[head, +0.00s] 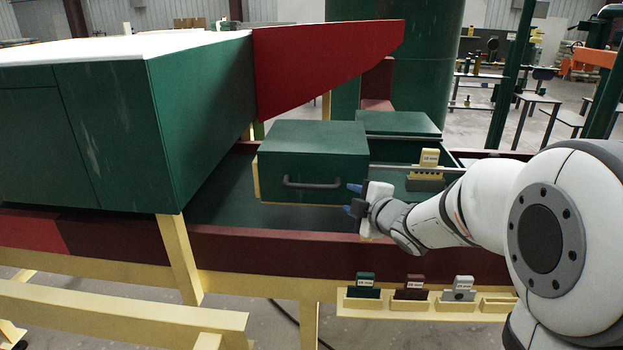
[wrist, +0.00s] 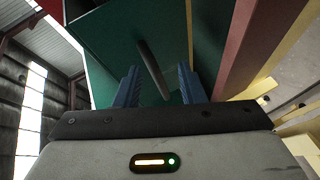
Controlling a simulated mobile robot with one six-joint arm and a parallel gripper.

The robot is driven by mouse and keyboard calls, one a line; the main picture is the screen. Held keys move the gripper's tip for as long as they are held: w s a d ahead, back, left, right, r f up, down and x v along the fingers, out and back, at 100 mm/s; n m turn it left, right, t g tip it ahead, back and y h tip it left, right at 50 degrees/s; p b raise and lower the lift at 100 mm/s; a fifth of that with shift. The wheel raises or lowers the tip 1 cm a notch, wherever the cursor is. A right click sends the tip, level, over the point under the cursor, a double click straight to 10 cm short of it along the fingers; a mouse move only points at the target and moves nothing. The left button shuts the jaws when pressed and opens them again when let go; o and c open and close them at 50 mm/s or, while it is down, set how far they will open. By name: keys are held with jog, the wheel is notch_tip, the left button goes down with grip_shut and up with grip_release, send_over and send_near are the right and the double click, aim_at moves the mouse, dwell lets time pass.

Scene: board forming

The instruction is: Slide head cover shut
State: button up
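The head cover appears to be the green box-shaped cover (head: 318,150) with a dark bar handle (head: 313,184) on its front face. It sits on the machine bed, left of an open green compartment (head: 385,183). My gripper (head: 351,199) is just right of and in front of the handle's right end. In the wrist view, the blue fingers (wrist: 159,84) are spread apart, with the handle (wrist: 152,68) showing between them against the green face. Gaps show on both sides of the handle; whether either finger touches it cannot be told.
A metal rail (head: 420,168) runs right from the cover, past a yellow tagged block (head: 428,163). A dark red beam (head: 280,249) runs along the front. Below it, a yellow rack (head: 425,307) holds several tagged blocks. A large green housing (head: 130,120) stands left.

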aim_at(312, 188)
jog(key=w+a+n+y, duration=0.1)
jog(key=w+a, duration=0.1)
jog(key=a, duration=0.1)
jog(key=w+a+n+y+p, duration=0.1)
jog(key=a+n+y, duration=0.1)
jog(key=a, duration=0.2)
jog(key=w+a+n+g+y+p, duration=0.1)
jog(key=w+a+n, duration=0.1)
jog(key=a, duration=0.1)
jog(key=shift+w+a+f, duration=0.15)
jog(key=shift+w+a, duration=0.1)
jog(key=shift+w, duration=0.1)
jog(key=shift+c, duration=0.6)
grip_shut()
